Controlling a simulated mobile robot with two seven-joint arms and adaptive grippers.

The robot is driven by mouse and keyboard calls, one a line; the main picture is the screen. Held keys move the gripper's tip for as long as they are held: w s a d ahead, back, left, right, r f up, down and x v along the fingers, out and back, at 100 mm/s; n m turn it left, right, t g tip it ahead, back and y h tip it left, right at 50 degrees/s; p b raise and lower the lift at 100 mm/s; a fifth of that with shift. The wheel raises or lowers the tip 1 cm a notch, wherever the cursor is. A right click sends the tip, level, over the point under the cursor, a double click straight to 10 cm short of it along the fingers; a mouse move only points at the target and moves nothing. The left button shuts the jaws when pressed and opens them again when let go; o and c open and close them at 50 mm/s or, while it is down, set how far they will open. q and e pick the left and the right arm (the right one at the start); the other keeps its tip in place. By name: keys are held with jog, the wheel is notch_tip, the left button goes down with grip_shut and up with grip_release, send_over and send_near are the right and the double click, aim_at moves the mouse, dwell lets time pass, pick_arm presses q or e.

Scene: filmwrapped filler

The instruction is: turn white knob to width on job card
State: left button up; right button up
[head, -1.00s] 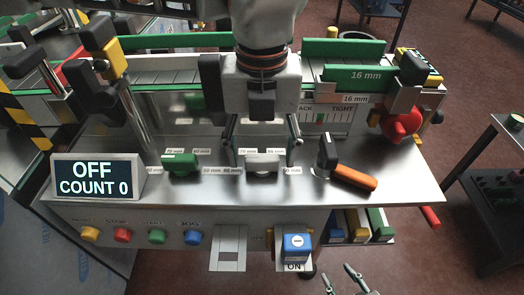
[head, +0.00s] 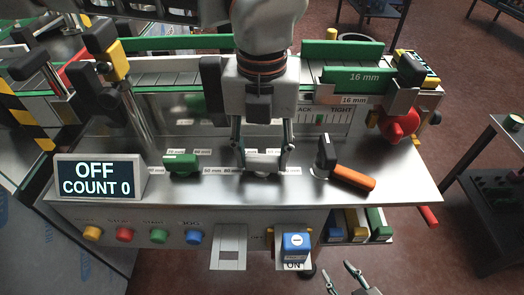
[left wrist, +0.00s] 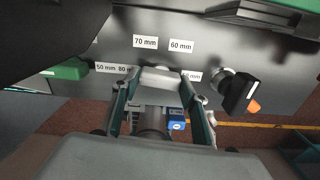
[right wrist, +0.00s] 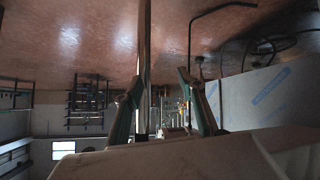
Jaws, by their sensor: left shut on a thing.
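The white knob (head: 263,162) sits on the steel panel right of the green knob (head: 181,164). My left gripper (head: 263,158) comes down from above with its fingers on either side of the white knob, shut on it. The left wrist view shows the knob (left wrist: 160,79) between the fingertips, with labels 70 mm, 60 mm, 50 mm and 80 mm around it. The knob's pointer is not clear. My right gripper (head: 346,282) is at the bottom edge, apart from the machine; in the right wrist view (right wrist: 165,90) its fingers are open and empty. I cannot make out a job card.
A display (head: 96,178) reads OFF, COUNT 0. An orange-handled lever (head: 352,178) stands right of the white knob. Several coloured buttons line the front, with a blue block (head: 296,246) marked ON below. A red knob (head: 400,124) is at the right end.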

pick_arm(q)
jog(key=m+p, duration=0.1)
jog(key=m, duration=0.2)
jog(key=shift+r+p, duration=0.15)
jog(key=shift+p, duration=0.2)
jog(key=m+p, duration=0.1)
jog(key=m, duration=0.3)
jog(key=shift+m+p, duration=0.5)
jog(key=shift+m, duration=0.4)
jog(key=m, duration=0.2)
jog(key=shift+m+p, duration=0.3)
jog(key=shift+p, duration=0.1)
jog(key=m, duration=0.2)
jog(key=shift+m+p, duration=0.35)
jog(key=shift+m, duration=0.05)
jog(key=m+p, duration=0.1)
jog(key=m, duration=0.3)
jog(key=m+p, duration=0.1)
jog(key=m, duration=0.3)
jog(key=shift+w, duration=0.1)
pick_arm(e)
notch_tip(320, 180, up, 6)
jog(key=a, duration=0.1)
jog(key=shift+a+r+y, duration=0.2)
jog(key=shift+y, duration=0.1)
pick_arm(q)
jog(key=shift+m, duration=0.3)
